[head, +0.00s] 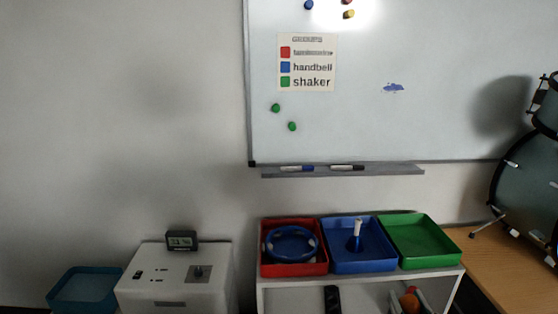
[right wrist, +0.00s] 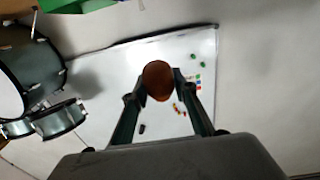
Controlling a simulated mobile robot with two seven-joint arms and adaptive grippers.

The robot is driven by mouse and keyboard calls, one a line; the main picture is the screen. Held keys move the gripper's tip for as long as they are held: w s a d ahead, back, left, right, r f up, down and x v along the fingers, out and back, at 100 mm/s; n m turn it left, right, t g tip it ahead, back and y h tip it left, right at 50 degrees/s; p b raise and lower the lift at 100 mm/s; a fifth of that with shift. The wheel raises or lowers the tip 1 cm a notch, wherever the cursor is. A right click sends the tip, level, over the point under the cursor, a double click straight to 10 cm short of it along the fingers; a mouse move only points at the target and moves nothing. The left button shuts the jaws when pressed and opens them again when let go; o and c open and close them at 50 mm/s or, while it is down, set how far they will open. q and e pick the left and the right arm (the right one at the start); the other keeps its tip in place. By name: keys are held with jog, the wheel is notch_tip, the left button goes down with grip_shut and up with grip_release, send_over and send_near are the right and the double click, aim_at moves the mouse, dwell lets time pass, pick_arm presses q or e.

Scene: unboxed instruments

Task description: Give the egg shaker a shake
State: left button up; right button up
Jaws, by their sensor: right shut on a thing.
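The egg shaker (right wrist: 158,80) is a brown-orange rounded thing in the right wrist view. It sits between the two dark fingertips of my right gripper (right wrist: 160,88), which is shut on it. The whiteboard lies behind it in that view, with nothing seen touching the egg except the fingers. I cannot clearly make out my right gripper in the head view. My left gripper is in neither view.
A white shelf carries a red tray (head: 266,268) with a blue ring-shaped tambourine (head: 291,258), a blue tray (head: 380,262) with a handbell (head: 357,232), and an empty green tray (head: 425,240). Drums (head: 524,180) stand at right. The whiteboard (head: 430,120) hangs above.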

notch_tip(320, 180, down, 6)
notch_tip(320, 180, up, 7)
jog(key=shift+s+f, duration=0.15)
jog(key=shift+f, duration=0.05)
notch_tip(320, 180, down, 6)
jog(key=shift+r, duration=0.15)
